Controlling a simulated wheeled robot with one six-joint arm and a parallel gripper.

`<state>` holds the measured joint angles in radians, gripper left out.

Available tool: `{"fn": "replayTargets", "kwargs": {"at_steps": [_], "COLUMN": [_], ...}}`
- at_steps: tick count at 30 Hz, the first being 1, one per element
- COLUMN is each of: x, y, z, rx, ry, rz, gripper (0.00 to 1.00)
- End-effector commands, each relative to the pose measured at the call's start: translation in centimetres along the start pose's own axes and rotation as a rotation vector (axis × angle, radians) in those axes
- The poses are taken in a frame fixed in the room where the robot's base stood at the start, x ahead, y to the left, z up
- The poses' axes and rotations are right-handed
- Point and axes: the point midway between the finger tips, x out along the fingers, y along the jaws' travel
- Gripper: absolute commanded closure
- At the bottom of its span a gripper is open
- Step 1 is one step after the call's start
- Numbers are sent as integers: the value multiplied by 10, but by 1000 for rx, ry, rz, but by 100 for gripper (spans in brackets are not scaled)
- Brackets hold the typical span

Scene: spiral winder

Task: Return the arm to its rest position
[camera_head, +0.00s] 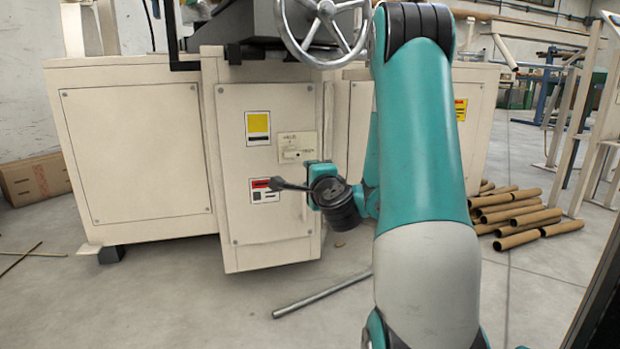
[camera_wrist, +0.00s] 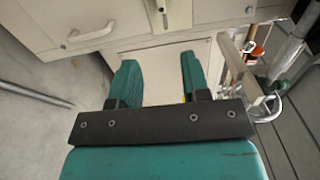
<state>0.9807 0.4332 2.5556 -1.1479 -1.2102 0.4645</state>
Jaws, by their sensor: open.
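My gripper (camera_wrist: 158,82) is open in the wrist view, its two teal fingers apart with nothing between them. Beyond the fingers is a cream panel of the machine. In the head view my teal and grey arm rises large right of centre. Its wrist end and gripper (camera_head: 278,184) show in front of the cream machine cabinet (camera_head: 140,150), near a panel with labels. The cabinet hides no part of the arm that I can see.
A handwheel (camera_head: 325,12) sits on top of the machine. A grey metal bar (camera_head: 322,294) lies on the floor in front. Several brown tubes (camera_head: 520,218) are piled at the right. A cardboard box (camera_head: 34,180) stands at the left. The floor at front left is mostly clear.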

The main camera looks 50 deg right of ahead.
Motion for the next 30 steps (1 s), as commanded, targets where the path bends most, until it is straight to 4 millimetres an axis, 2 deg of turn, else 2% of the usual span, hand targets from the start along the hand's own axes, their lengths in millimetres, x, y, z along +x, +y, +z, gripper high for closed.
{"fn": "replayTargets", "kwargs": {"at_steps": [12,14,16,17,20,21,23,24,26,27,29,30], "x": [0,0,-1,-2,-13,-22,-42,-59,-88,-111,-150,-178], "y": [-1,-4,-14,-20,-46,-58,-74,-84,-98,-107,-121,-130], "z": [0,5,23,34,92,119,162,189,226,247,274,288], "rx": [0,-8,-35,-53,-152,-205,-298,-364,-470,-547,-670,-758], "ry": [-1,-18,-78,-118,-317,-418,-582,-693,-862,-976,-1151,-1268], "rz": [0,1,6,11,30,39,51,58,67,70,72,71], "gripper": [57,57,57,57,57,57,57,57,57,57,57,57]}}
